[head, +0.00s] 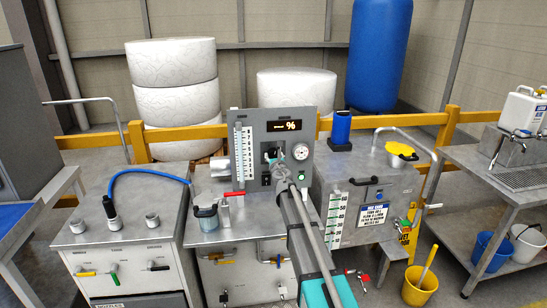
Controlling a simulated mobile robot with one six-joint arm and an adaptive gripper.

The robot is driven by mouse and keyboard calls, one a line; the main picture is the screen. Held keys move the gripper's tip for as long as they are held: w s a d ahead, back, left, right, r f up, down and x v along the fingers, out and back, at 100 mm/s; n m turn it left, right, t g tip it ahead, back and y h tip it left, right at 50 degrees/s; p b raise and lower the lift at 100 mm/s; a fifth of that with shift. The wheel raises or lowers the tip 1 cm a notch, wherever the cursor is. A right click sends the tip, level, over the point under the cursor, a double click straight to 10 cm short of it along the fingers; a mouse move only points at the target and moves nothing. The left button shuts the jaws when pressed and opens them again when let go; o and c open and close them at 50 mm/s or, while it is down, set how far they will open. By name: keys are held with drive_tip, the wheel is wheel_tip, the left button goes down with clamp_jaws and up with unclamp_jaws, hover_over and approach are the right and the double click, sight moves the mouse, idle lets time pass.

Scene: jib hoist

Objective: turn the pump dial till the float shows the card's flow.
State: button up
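A grey upright panel (273,190) stands at the back of the middle bench. It carries a white flow scale tube (243,155) at its left, a dark display (284,126) with a lit % sign, and a round gauge (300,151). The float is too small to make out.
A jug (206,218) and a red-handled valve (235,194) stand on the middle bench, left of my arm. The left cabinet has a blue hose (150,172). The grey tank (385,185) is close on the right. A yellow bucket (420,285) stands on the floor.

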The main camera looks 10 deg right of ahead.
drive_tip(key=c, duration=0.4)
drive_tip(key=shift+m, duration=0.6)
drive_tip(key=o, duration=1.1)
drive_tip(key=shift+s, duration=0.1)
drive_tip(key=s, duration=1.1)
drive_tip(key=shift+s, duration=0.4)
